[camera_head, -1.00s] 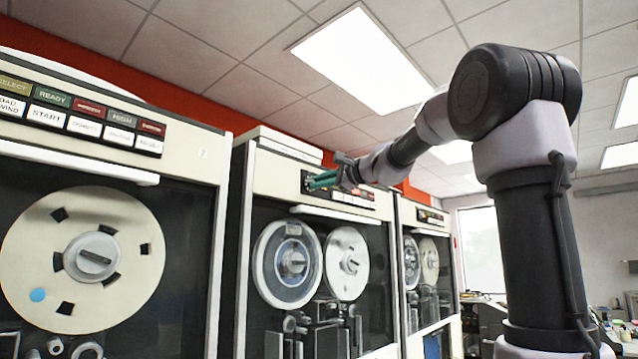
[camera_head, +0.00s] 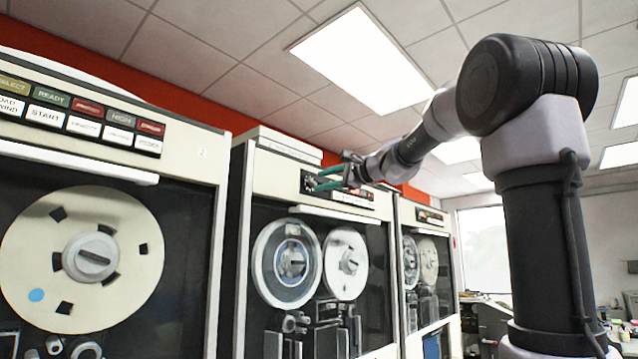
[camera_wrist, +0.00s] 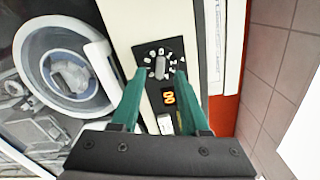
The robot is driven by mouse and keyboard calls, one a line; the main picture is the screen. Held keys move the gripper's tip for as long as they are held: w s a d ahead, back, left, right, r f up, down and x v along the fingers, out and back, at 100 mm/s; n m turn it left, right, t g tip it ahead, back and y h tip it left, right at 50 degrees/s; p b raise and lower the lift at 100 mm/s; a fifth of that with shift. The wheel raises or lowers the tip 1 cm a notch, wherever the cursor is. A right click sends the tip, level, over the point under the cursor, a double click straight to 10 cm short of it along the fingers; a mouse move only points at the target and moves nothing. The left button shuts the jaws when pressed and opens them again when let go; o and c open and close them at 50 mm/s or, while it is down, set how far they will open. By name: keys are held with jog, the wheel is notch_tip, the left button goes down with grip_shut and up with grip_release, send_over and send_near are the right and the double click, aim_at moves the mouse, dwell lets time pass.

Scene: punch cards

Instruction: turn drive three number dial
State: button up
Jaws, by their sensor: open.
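The number dial (camera_wrist: 160,66) is a grey knob ringed by white marks on a black panel in the wrist view. Orange digits (camera_wrist: 168,97), which look like 00, glow beside it. My gripper (camera_wrist: 161,72) has two green fingers, spread open, with their tips on either side of the dial. I cannot tell whether they touch it. In the head view my gripper (camera_head: 312,181) is at the control panel on top of the middle tape drive (camera_head: 270,178), and its fingers partly hide the panel.
A nearer tape drive (camera_head: 185,165) with a large cream reel stands at the left. A farther tape drive (camera_head: 408,212) stands right of the middle one. In the wrist view a white handle bar (camera_wrist: 104,72) and a reel (camera_wrist: 68,70) lie left of the panel.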

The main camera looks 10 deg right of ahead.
jog(key=v, duration=0.8)
jog(key=shift+s, duration=0.2)
jog(key=shift+d, duration=0.15)
jog(key=s+f+n+g+h, duration=0.2)
jog(key=s+f, duration=0.5)
jog(key=f, duration=0.4)
jog(key=s+f+n+g+h, duration=0.3)
jog(key=s+f+n, duration=0.2)
jog(key=f, duration=0.7)
jog(key=s+f+n+g+h, duration=0.2)
jog(key=s+f+n+h, duration=0.1)
jog(key=s+f, duration=0.6)
notch_tip(320, 180, down, 3)
jog(key=shift+a+h, duration=0.25)
jog(key=shift+h, duration=0.05)
jog(key=shift+s, duration=0.1)
